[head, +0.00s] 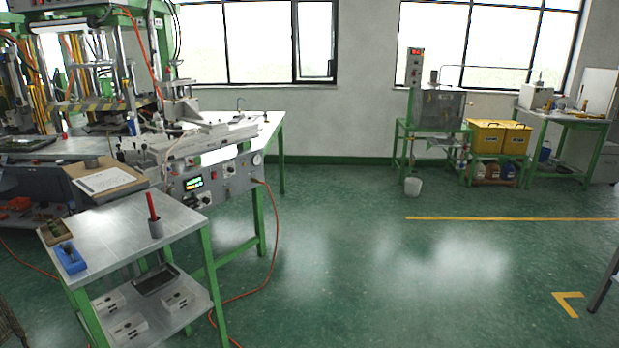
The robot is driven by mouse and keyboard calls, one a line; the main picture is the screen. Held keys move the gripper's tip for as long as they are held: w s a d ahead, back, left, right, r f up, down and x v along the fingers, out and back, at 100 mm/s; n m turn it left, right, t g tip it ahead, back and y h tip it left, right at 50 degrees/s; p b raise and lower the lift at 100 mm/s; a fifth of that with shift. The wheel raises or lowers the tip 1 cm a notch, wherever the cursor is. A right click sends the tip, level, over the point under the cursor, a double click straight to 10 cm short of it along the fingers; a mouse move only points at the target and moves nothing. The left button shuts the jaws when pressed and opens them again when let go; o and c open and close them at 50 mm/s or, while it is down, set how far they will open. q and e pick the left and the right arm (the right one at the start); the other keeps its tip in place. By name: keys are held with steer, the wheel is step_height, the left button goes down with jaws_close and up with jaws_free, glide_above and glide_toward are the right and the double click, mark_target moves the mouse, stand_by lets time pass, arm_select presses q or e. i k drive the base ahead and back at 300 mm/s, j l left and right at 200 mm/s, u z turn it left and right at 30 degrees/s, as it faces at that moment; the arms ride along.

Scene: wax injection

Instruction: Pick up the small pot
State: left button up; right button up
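Neither of my grippers is in view.
A blue tray (70,258) and a brown box (55,232) lie near the table's left edge. Its lower shelf holds white blocks (130,328) and a dark tray (156,279). An orange cable (268,285) crosses the floor. The green floor (400,285) at centre is clear.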

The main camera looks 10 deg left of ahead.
mark_target(92, 162)
steer(key=i, duration=1.65)
steer(key=i+l+u, duration=0.15)
steer(key=i, duration=0.4)
steer(key=i+l+u, duration=0.15)
steer(key=i, duration=0.4)
steer(key=i+l+u, duration=0.15)
steer(key=i, duration=0.4)
